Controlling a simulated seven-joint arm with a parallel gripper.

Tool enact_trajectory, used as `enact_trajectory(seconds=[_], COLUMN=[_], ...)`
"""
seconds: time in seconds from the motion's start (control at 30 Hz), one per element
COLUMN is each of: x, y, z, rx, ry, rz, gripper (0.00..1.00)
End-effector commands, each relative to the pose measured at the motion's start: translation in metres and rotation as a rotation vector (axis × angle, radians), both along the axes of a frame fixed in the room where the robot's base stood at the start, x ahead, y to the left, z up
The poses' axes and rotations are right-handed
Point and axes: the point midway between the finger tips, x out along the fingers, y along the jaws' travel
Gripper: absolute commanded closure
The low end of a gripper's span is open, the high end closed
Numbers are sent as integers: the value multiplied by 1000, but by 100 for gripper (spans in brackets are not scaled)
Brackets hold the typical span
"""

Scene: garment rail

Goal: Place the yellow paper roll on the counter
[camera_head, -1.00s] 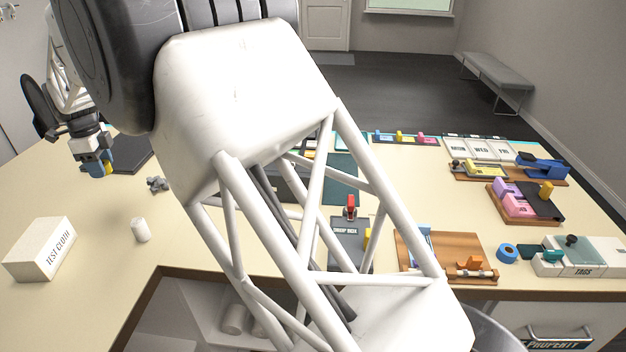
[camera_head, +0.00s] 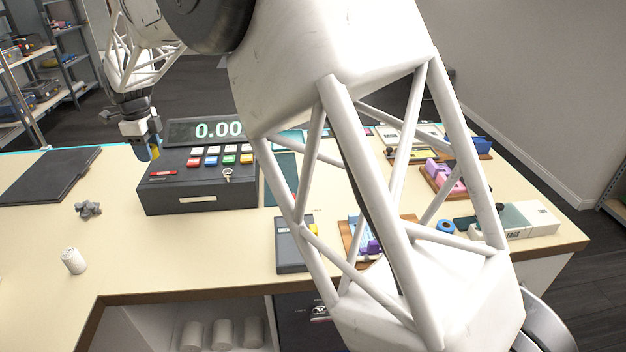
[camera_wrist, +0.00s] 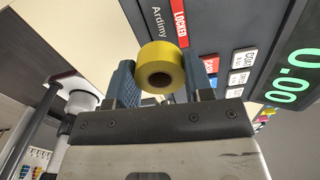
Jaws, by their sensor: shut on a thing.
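The yellow paper roll (camera_wrist: 162,66) sits between the two fingers of my gripper (camera_wrist: 160,85) in the wrist view, its dark round core facing the camera. In the head view my gripper (camera_head: 147,150) is at the upper left, shut on the roll (camera_head: 155,150), only a sliver of which shows. It is by the left side of the cash register (camera_head: 200,197), apparently above the counter. The cream counter (camera_head: 150,250) is broad and mostly bare at the left and front. The gap under the roll cannot be judged.
A white roll (camera_head: 73,261) and a small grey object (camera_head: 88,209) stand on the left counter. A black mat (camera_head: 45,177) lies behind them. Several white rolls (camera_head: 222,333) sit on a shelf below. My arm hides part of the right side, where pink, blue and teal items lie.

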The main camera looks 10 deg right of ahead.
Motion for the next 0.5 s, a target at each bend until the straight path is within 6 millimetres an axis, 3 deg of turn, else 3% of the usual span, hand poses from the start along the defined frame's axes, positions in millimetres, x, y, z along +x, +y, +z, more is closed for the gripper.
enact_trajectory(seconds=[0.03,0.5], x=[5,30], y=[-17,-162], z=[2,7], rx=[0,0], ry=[0,0], rz=[-22,-212], gripper=[75,75])
